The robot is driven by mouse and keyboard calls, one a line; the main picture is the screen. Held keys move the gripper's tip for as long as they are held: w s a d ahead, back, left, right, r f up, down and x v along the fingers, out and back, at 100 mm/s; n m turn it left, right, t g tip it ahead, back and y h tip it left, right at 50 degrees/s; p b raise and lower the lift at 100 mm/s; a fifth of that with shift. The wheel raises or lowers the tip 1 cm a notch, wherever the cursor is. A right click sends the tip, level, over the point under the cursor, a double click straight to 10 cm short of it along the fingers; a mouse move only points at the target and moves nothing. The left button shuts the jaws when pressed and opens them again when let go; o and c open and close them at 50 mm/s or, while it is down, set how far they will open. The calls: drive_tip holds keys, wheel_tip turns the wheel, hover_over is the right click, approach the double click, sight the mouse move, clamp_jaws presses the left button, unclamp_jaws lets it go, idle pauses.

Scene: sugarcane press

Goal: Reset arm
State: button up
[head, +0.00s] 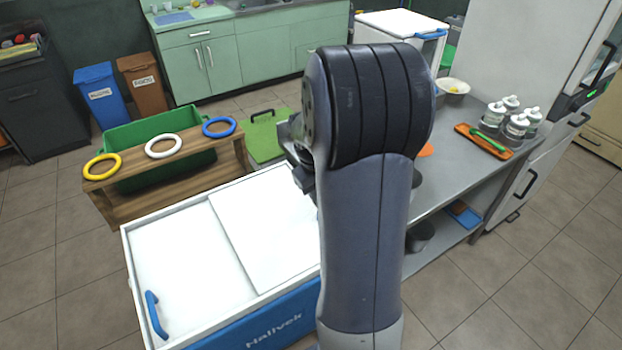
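My arm rises upright through the middle of the head view, with a large dark rounded joint at its top. A small dark part of it shows just left of the upper link, beside the metal table (452,178). My gripper itself cannot be made out; the arm hides whatever lies behind it. I see nothing held.
A white-lidded chest (180,262) with a blue handle stands at front left. Behind it, a wooden stand (112,208) carries yellow (102,167), white (164,146) and blue (219,127) rings. Several bottles (515,125) and an orange tray (468,132) are on the table. Floor at right is clear.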

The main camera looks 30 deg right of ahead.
drive_tip(key=f, duration=0.3)
drive_tip(key=d+f, duration=0.1)
drive_tip(key=f, duration=0.3)
drive_tip(key=d+f, duration=0.1)
drive_tip(key=f, duration=0.2)
drive_tip(key=shift+f+p, duration=0.15)
drive_tip(key=shift+p, duration=0.2)
drive_tip(key=shift+f, duration=0.25)
drive_tip(key=shift+a, duration=0.55)
drive_tip(key=shift+s, duration=0.15)
